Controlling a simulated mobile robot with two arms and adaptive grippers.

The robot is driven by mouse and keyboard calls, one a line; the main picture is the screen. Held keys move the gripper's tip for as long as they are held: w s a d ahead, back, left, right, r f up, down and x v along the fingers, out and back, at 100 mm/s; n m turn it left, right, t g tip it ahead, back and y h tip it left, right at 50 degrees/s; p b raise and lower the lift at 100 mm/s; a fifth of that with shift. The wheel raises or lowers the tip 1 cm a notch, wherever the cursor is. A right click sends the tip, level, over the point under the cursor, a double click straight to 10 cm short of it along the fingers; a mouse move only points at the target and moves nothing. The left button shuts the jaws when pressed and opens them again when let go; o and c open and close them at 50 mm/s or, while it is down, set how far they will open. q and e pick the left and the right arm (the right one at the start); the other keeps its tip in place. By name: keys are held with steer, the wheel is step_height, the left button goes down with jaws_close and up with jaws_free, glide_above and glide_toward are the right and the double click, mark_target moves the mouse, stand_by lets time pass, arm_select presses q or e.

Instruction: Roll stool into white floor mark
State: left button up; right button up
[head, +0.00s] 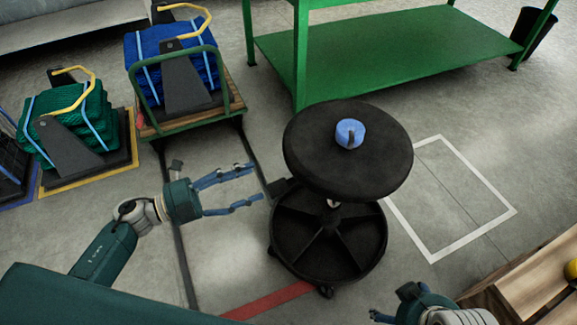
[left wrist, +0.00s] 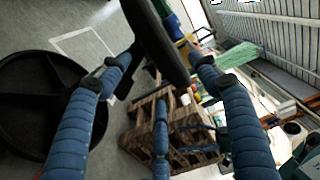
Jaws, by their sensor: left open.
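The stool has a round black seat (head: 310,160) and a wide black base (head: 290,245) on castors. It stands upright in the middle of the head view. The white floor mark (head: 475,245) is an empty rectangle on the floor just right of the stool. My left gripper (head: 256,184) is open and empty, left of the stool, its fingers pointing at it. In the left wrist view the seat (left wrist: 158,40) shows between the spread fingers, with the base (left wrist: 35,110) at left and the mark (left wrist: 85,38) beyond. My right gripper (head: 390,303) is partly cut off at the bottom.
A small blue object (head: 350,133) lies on the seat. A green table (head: 390,55) stands behind. A cart with blue net (head: 190,65) and a pallet with green net (head: 65,125) stand at left. A wooden crate (head: 535,285) is at lower right, near the mark.

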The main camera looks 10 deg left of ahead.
mark_target(288, 165)
arm_select(q)
steer(key=x, duration=1.2)
steer(key=shift+w+d, duration=0.1)
steer(key=shift+r, duration=0.25)
jaws_close()
steer(key=shift+f, duration=0.2)
